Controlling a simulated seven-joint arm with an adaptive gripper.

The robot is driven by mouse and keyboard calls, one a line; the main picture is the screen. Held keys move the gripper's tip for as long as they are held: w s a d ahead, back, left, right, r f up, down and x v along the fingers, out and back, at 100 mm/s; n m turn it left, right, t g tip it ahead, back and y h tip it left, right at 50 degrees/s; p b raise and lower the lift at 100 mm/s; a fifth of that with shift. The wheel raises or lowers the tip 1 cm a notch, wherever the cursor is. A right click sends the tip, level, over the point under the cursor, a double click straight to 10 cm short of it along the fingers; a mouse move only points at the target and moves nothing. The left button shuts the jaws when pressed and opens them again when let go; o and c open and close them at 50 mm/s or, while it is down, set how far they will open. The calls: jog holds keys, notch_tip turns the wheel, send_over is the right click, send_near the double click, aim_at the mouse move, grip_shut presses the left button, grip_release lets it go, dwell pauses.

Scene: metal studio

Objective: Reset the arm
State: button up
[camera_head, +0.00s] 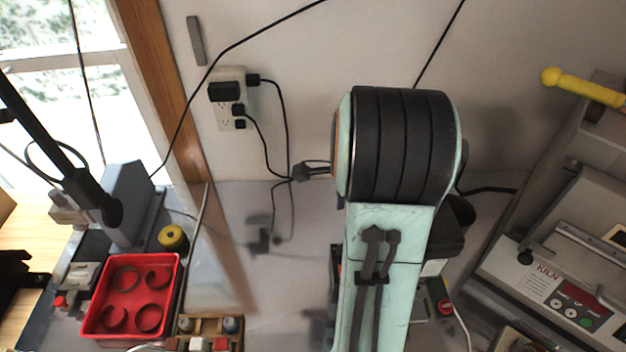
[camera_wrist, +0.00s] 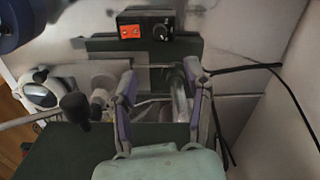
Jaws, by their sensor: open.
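My gripper (camera_wrist: 160,72) shows in the wrist view with its two purple-grey fingers spread wide apart. It is open, and I see nothing clamped between the fingers. A shiny clear or metal cylinder (camera_wrist: 179,98) appears behind and beside the right finger; I cannot tell how far off it is. In the head view my mint-green and black arm rises through the middle of the picture, and my gripper cannot be made out there.
In the wrist view a black control box (camera_wrist: 148,27) with an orange switch sits on a dark machine. In the head view a red tray (camera_head: 130,285) stands at lower left, a kiln (camera_head: 540,285) at right, and cables hang from a wall outlet (camera_head: 229,100).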

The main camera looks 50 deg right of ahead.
jog(key=w+a+r+n+t+h, duration=0.1)
jog(key=w+a+r+n, duration=0.2)
jog(key=w+a+r, duration=0.35)
jog(key=a+r+n+t, duration=0.25)
jog(key=a+n, duration=0.35)
jog(key=a, duration=0.7)
jog(key=s+a+f+n+g+y, duration=0.1)
jog(key=s+a+n+g, duration=0.1)
jog(key=s+a+n, duration=0.2)
jog(key=s+a+f+n+g, duration=0.1)
jog(key=s+a+n, duration=0.4)
jog(key=s+n, duration=0.5)
jog(key=shift+s+f+n+g+y, duration=0.2)
jog(key=shift+s+n+g+y, duration=0.2)
jog(key=shift+n, duration=0.7)
jog(key=shift+o, duration=0.2)
jog(key=shift+r, duration=0.1)
